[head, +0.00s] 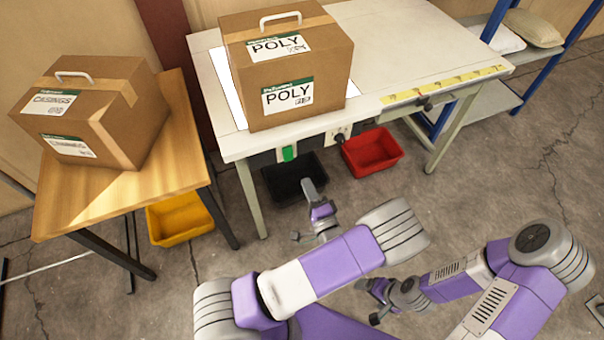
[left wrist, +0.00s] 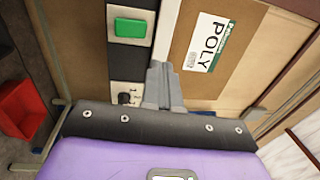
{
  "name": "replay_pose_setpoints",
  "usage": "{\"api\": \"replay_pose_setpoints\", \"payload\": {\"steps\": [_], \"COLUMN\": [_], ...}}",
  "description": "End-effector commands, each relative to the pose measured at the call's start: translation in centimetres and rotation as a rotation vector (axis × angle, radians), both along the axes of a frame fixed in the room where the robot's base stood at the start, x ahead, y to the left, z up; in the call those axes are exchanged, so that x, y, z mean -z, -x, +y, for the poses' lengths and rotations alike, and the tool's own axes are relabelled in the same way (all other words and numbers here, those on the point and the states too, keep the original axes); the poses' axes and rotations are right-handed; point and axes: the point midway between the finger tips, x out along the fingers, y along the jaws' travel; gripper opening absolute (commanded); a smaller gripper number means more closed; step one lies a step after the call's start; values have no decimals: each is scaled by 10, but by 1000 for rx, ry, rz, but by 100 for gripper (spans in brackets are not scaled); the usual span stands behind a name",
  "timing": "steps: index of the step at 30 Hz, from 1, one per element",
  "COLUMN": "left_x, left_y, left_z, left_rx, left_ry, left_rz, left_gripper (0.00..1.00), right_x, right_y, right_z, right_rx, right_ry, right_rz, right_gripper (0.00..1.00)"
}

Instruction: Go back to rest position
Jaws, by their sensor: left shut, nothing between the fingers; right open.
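My left gripper (head: 308,186) is in front of the white worktable's front edge, with its fingers together and nothing held. In the left wrist view its closed fingers (left wrist: 160,85) point toward the table front, with the green button (left wrist: 130,27) left of them. My right gripper (head: 369,301) is low at the bottom middle of the head view, open and empty, above the floor and away from the tables.
A POLY box (head: 285,75) stands on the white worktable (head: 395,50). A CASINGS box (head: 95,110) stands on the wooden table (head: 75,205). Black (head: 290,180), red (head: 372,152) and yellow (head: 178,220) bins sit below. Floor on the right is clear.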

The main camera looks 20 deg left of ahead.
Motion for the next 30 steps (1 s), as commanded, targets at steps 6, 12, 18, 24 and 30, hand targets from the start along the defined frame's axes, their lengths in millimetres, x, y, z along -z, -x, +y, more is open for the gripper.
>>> {"api": "replay_pose_setpoints", "payload": {"steps": [6, 12, 18, 24, 30], "left_x": [-2, -1, -1, 8, 86], "left_y": [7, 7, 6, 6, 14], "left_z": [-7, -7, -7, -2, 15], "left_rx": [0, 0, 0, 2, -1], "left_ry": [-1, -1, -1, 49, 496], "left_rz": [1, 1, 1, 20, 157], "left_gripper": [0, 0, 0, 0, 0], "right_x": [-2, -2, -2, -2, -7], "right_y": [0, 0, 0, 0, 0], "right_z": [0, 0, 0, 0, 0], "right_rx": [0, 0, 0, 0, 0], "right_ry": [0, 0, 0, 0, 0], "right_rz": [0, 0, 0, 0, 0], "right_gripper": [89, 89, 89, 89, 89]}}
